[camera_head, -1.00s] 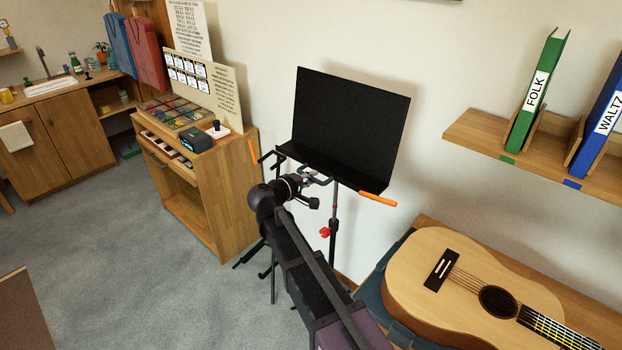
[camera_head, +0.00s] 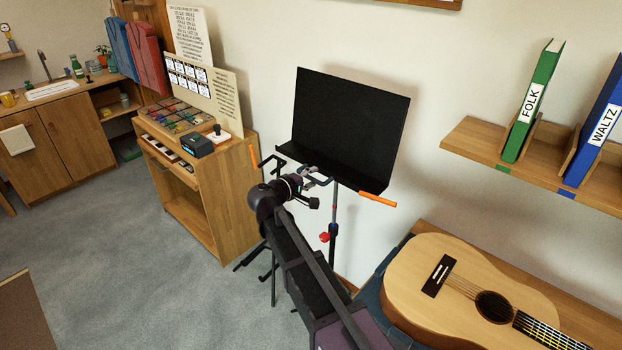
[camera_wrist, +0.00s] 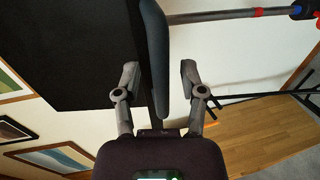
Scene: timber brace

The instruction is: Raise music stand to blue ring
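The black music stand (camera_head: 345,125) stands upright by the wall. Its desk also fills the upper left of the wrist view (camera_wrist: 85,50). Its pole (camera_wrist: 215,16) is silver and carries a red band (camera_wrist: 262,12) and a blue ring (camera_wrist: 297,11). A red knob (camera_head: 324,237) sits lower on the pole. My gripper (camera_head: 314,178) is at the lower edge of the desk. In the wrist view its fingers (camera_wrist: 160,72) stand apart on either side of the desk's grey lip (camera_wrist: 154,45). A gap shows beside the right finger; contact on the left is unclear.
A guitar (camera_head: 465,285) lies on a wooden bench at the lower right. A shelf (camera_head: 485,150) with binders is above it. A wooden cabinet (camera_head: 215,195) stands left of the stand. Orange markers (camera_head: 377,199) flank the desk. Grey floor is clear at left.

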